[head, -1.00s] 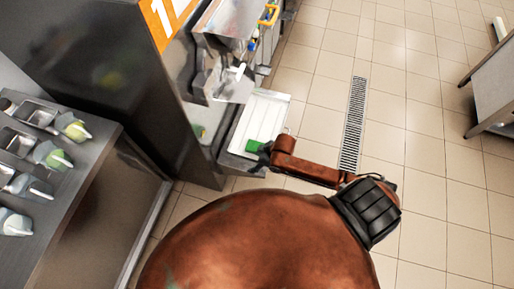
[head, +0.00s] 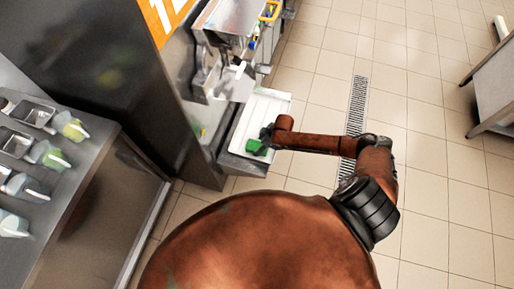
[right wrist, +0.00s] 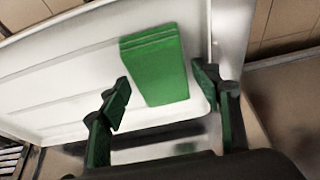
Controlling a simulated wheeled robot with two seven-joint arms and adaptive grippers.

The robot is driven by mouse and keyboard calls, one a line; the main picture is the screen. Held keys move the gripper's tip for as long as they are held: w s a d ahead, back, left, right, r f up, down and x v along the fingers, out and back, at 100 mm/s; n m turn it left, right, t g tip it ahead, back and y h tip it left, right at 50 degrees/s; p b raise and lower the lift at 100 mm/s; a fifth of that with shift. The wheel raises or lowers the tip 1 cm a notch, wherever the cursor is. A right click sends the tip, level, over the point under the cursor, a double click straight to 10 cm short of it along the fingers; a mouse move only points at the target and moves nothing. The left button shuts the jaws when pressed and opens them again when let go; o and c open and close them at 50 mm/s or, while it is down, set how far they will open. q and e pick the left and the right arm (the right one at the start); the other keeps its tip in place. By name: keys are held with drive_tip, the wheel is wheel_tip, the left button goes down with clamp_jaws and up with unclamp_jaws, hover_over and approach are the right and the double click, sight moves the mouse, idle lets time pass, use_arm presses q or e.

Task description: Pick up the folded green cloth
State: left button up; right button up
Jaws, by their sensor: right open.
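The folded green cloth (head: 257,147) lies on the white tray (head: 272,103), near its front end. In the right wrist view the cloth (right wrist: 156,65) is a flat folded block lying on the white tray surface (right wrist: 60,75). My right gripper (head: 267,136) is at the cloth in the head view. In the right wrist view its two fingers (right wrist: 170,95) are spread apart, one on each side of the cloth's near end, with nothing held. I cannot tell whether the fingertips are at the cloth's height. My left gripper is not in view.
A steel machine (head: 228,25) stands behind the tray. A dark cabinet and a counter (head: 50,185) with several containers are at the left. A floor drain (head: 355,110) runs along the tiled floor, which is open to the right. A steel table (head: 494,90) is at the far right.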

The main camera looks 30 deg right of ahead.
drive_tip(key=shift+w+a+f, duration=0.15)
drive_tip(key=shift+f, duration=0.35)
drive_tip(key=c, duration=0.9)
drive_tip(key=shift+r, duration=0.1)
